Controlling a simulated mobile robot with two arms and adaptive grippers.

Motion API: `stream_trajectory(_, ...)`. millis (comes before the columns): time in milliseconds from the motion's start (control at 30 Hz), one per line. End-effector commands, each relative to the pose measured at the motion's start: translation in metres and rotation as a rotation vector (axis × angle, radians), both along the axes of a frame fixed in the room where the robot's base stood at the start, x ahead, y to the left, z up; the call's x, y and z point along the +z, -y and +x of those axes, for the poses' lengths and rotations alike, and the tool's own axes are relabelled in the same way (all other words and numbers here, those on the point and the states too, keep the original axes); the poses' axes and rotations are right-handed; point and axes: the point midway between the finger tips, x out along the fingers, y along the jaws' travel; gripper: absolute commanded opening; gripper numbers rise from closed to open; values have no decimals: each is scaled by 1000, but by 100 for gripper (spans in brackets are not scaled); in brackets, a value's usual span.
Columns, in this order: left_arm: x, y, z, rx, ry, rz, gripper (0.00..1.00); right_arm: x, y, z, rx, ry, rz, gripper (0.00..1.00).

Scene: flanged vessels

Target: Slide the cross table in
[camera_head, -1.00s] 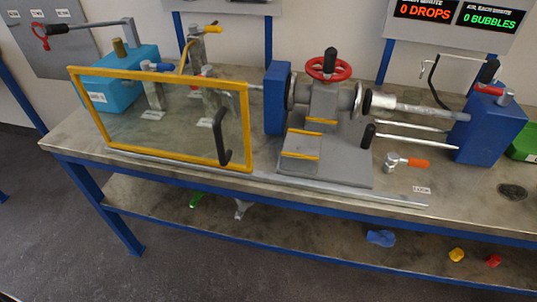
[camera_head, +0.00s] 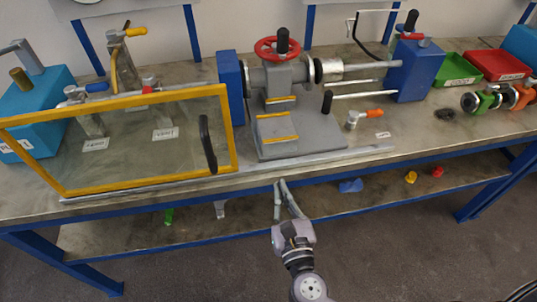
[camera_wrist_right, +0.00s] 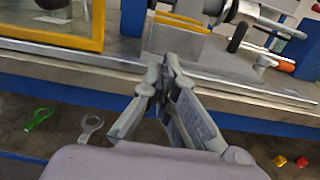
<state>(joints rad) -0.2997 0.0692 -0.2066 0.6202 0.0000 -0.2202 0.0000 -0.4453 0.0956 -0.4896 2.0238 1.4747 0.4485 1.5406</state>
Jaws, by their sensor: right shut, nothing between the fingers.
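The cross table (camera_head: 318,141) is a grey slab with a yellow-striped raised block, in front of the vessel with the red handwheel (camera_head: 278,48). A dark-knobbed handle (camera_head: 327,102) stands at its right side. In the right wrist view the cross table (camera_wrist_right: 207,58) shows behind the fingers, partly hidden by them. My right gripper (camera_head: 282,184) is shut and empty. Its fingers point up toward the bench's front edge, just in front of and below the cross table, apart from it in the head view. The right gripper (camera_wrist_right: 160,66) fills the middle of the wrist view. My left gripper is not in view.
A yellow-framed clear guard (camera_head: 232,130) with a black handle stands left of the cross table. A long grey rail (camera_head: 355,154) runs along the bench front. An orange-handled valve (camera_head: 352,120) lies to the right. The lower shelf (camera_head: 330,198) holds small coloured parts.

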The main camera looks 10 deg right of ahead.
Motion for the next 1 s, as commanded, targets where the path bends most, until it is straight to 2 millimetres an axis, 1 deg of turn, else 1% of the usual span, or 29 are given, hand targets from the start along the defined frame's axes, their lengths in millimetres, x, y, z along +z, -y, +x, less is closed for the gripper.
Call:
stream_trajectory(33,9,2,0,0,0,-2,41,6,0,13,-1,4,-2,0)
stream_trajectory(200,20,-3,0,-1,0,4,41,5,-2,51,1,3,-3,0)
stream_trajectory(300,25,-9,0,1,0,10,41,4,-2,70,0,3,-4,0)
stream_trajectory(433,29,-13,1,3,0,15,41,3,-3,88,1,1,-5,0)
stream_trajectory(600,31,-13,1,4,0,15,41,1,-4,101,1,0,-3,0)
stream_trajectory(1000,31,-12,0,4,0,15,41,0,-4,104,1,-1,-4,0)
